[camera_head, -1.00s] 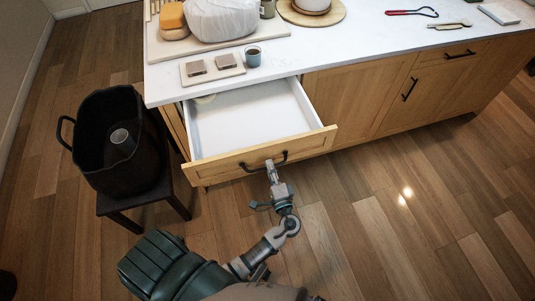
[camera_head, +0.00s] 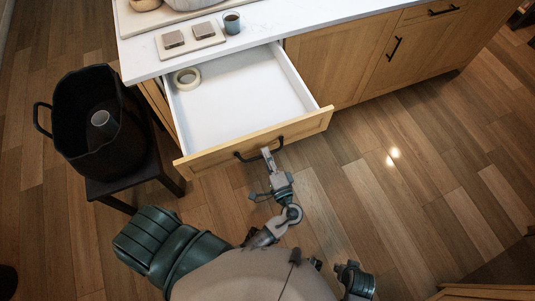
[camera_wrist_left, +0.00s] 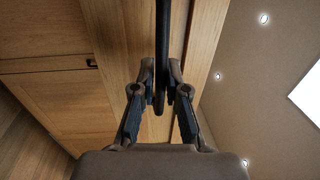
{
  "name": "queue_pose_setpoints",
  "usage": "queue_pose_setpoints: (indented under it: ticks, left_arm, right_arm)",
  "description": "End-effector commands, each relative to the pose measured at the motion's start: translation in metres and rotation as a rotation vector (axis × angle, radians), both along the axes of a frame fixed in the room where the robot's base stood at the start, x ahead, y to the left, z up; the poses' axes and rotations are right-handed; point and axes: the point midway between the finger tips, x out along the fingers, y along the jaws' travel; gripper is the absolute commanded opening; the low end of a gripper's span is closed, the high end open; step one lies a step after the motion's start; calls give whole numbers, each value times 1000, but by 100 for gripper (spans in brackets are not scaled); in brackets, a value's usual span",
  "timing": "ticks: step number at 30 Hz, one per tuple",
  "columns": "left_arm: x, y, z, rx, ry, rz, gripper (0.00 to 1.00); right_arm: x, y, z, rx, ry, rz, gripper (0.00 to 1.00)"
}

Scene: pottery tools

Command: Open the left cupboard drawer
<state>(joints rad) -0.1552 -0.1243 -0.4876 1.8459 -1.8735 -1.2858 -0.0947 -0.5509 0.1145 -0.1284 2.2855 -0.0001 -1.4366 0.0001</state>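The left cupboard drawer (camera_head: 240,110) is pulled well out, and its white inside shows in the head view. Its wooden front carries a black bar handle (camera_head: 245,156). My left gripper (camera_head: 268,152) is at the right part of this handle. In the left wrist view the handle (camera_wrist_left: 162,50) runs between the two fingers of my left gripper (camera_wrist_left: 160,72), which are closed in around it. A cream tape roll (camera_head: 187,78) lies in the drawer's back left corner.
The white counter (camera_head: 270,22) above holds a cup (camera_head: 232,22) and a board with two dark blocks (camera_head: 190,37). A black bucket (camera_head: 90,125) stands on a dark stool (camera_head: 130,180) left of the drawer. The floor to the right is clear.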

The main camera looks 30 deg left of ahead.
Motion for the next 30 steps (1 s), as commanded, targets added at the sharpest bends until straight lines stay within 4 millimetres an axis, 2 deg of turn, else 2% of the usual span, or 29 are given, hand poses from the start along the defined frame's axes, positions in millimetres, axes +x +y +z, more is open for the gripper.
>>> queue_pose_setpoints:
  ticks: [1, 3, 13, 24, 30]
  left_arm:
    - [-1, 2, -4, -1, 8, 4, 25]
    - [-1, 1, -4, 0, 8, 3, 36]
    - [-3, -5, -2, 3, 3, -2, 36]
    - [-41, -47, -10, 1, 6, 1, 36]
    - [-48, -55, -12, 0, 5, 0, 36]
  right_arm:
    - [0, 0, -1, 0, 1, 0, 40]
    - [0, 0, -1, 0, 2, 0, 40]
    - [-1, 0, -2, -2, 5, 3, 40]
    - [0, 0, -1, -2, 2, 1, 40]
    - [0, 0, -1, -2, 2, 1, 40]
